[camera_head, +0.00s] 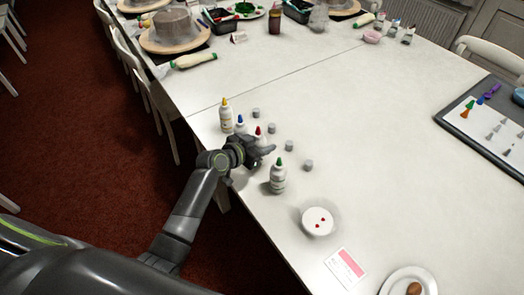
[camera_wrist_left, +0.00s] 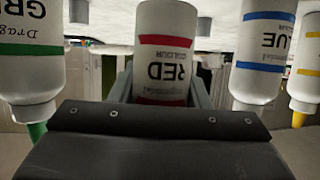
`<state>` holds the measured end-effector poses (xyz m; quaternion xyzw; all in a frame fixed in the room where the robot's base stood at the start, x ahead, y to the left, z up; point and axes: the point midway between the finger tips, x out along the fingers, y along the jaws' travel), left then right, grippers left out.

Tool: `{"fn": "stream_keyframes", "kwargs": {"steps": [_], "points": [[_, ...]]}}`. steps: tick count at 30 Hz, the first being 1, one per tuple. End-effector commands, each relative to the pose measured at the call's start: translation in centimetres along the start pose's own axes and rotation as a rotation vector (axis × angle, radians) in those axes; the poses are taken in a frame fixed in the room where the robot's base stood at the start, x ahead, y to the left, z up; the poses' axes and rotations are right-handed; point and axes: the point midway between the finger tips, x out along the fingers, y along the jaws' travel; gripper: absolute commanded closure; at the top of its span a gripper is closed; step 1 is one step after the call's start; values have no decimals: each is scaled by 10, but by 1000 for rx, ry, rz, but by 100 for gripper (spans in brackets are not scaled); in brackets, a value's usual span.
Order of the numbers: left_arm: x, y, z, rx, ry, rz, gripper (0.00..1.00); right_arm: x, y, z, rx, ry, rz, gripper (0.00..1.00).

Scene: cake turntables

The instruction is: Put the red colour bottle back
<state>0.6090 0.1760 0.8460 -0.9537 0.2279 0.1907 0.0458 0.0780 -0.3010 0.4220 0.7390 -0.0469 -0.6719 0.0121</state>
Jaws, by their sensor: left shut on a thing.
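The red colour bottle (camera_head: 258,138) is white with a red tip and stands upright in a row of similar bottles near the table's left edge. My left gripper (camera_head: 262,151) is shut on it, and its fingers hide the lower body. In the left wrist view the red bottle (camera_wrist_left: 167,50), labelled RED, is between my fingers, with the picture upside down. I cannot tell whether its base touches the table. The blue-tipped bottle (camera_head: 240,125) and yellow-tipped bottle (camera_head: 226,115) are behind it. The green-tipped bottle (camera_head: 278,177) is in front. My right gripper is out of view.
Several small grey pieces (camera_head: 289,145) lie in a line just right of the bottles. A white bowl (camera_head: 316,221) with red spots and a pink-and-white card (camera_head: 345,268) are nearer. A dark tray (camera_head: 466,126) is at the right. The table's middle is clear.

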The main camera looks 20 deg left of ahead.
Motion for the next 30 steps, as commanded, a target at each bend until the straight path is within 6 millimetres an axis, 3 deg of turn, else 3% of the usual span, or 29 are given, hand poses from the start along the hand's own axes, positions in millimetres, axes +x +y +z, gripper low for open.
{"fn": "stream_keyframes", "kwargs": {"steps": [6,18,19,23,30], "points": [[11,0,27,-3,-1,0,66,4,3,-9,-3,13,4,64],[13,0,32,-1,0,0,66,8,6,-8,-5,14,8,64],[12,0,31,-1,-1,1,53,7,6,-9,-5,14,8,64],[12,0,30,-1,-1,1,36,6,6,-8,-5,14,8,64],[12,0,30,-1,-1,1,36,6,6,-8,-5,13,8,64]]}}
